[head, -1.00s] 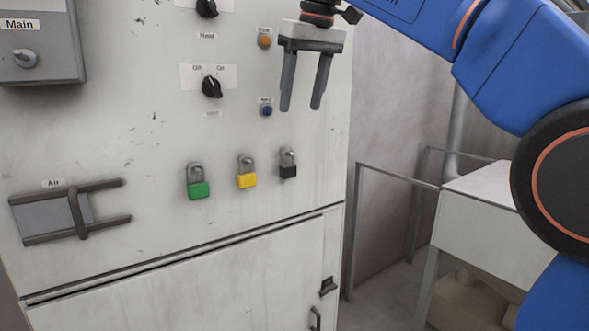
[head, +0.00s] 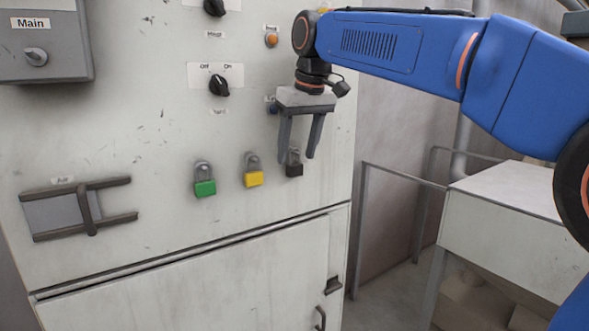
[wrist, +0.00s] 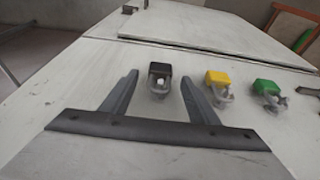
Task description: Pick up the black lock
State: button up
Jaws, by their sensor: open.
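The black lock (head: 294,169) hangs on the pale cabinet front, at the right end of a row of three padlocks. My gripper (head: 296,158) points down and is open, its fingertips at about the height of the lock and partly in front of its shackle. In the wrist view the black lock (wrist: 160,70) shows between the two finger tips, a little past them, with its shackle towards my gripper (wrist: 157,75). Nothing is between the fingers' bases. I cannot tell whether a finger touches the lock.
A yellow lock (head: 253,178) and a green lock (head: 205,188) hang to the left. A blue button (head: 272,108) is partly behind my gripper, an orange button (head: 271,39) above. A rotary switch (head: 219,86) and an Air slide valve (head: 88,210) are further left. A railing stands right.

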aim_at(295, 169)
jog(key=shift+x, duration=1.35)
jog(key=shift+c, duration=0.3)
jog(key=c, duration=1.1)
jog(key=shift+r, duration=0.1)
